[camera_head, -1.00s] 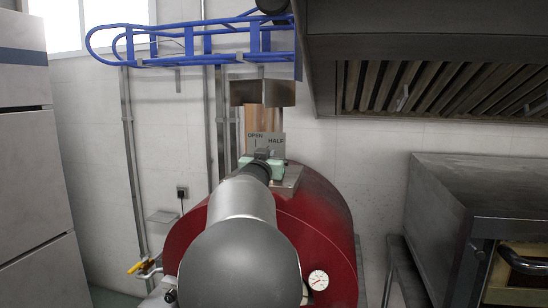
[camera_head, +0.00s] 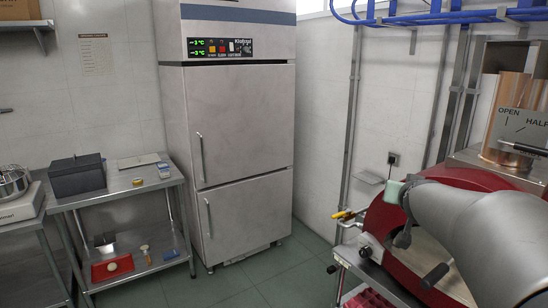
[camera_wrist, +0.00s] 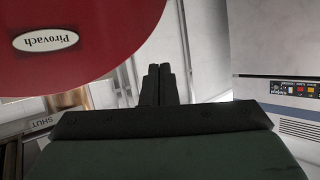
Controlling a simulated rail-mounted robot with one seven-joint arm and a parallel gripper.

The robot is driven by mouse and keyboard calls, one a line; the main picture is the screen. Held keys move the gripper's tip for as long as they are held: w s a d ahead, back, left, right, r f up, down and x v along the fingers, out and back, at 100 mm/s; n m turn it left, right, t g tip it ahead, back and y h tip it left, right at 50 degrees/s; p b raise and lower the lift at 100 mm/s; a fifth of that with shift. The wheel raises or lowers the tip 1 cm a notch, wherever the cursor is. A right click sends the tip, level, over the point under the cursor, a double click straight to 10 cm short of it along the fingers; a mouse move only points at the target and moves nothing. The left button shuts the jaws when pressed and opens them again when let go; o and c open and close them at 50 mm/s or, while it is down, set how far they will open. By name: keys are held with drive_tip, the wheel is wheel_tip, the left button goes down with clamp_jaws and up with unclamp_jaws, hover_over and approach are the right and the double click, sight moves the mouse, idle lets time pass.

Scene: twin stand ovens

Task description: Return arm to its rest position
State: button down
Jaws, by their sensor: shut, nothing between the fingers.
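My gripper (camera_wrist: 158,85) shows in the wrist view with its two dark fingers together and nothing between them. The red oven body (camera_wrist: 75,25), with an oval "Pirovach" label, is upside down at the upper left there, apart from the fingers. In the head view my arm comes in from the right edge, in front of the red oven (camera_head: 380,218). Its mint-green end part (camera_head: 394,191) is at the arm's left end; the fingertips cannot be made out there.
A tall steel fridge (camera_head: 240,120) stands left of the oven. A steel side table (camera_head: 120,190) holds a dark box (camera_head: 76,176). A copper flue (camera_head: 510,95) with an OPEN/HALF plate (camera_head: 518,126) rises at the right. Blue rails (camera_head: 440,17) hang above. Floor before the fridge is clear.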

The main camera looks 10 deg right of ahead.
drive_tip(key=s+a+f+n+g+y, duration=0.25)
drive_tip(key=s+a+f, duration=0.35)
drive_tip(key=a, duration=0.4)
drive_tip(key=s+a+f+n+g+y, duration=0.25)
drive_tip(key=s+a+f+y, duration=0.2)
drive_tip(key=a+f, duration=0.45)
drive_tip(key=s+a+f+g, duration=0.3)
drive_tip(key=s, duration=0.4)
drive_tip(key=s+a+f+n+g, duration=0.1)
drive_tip(key=s+a+f+g, duration=0.1)
drive_tip(key=s, duration=0.6)
drive_tip(key=shift+s+a+f+g+h, duration=0.15)
drive_tip(key=shift+a+f+g+h, duration=0.35)
drive_tip(key=shift+a, duration=0.4)
drive_tip(key=shift+g, duration=0.3)
wheel_tip(320, 180, down, 4)
drive_tip(key=b, duration=0.3)
drive_tip(key=shift+a+b, duration=0.1)
drive_tip(key=shift+b, duration=0.25)
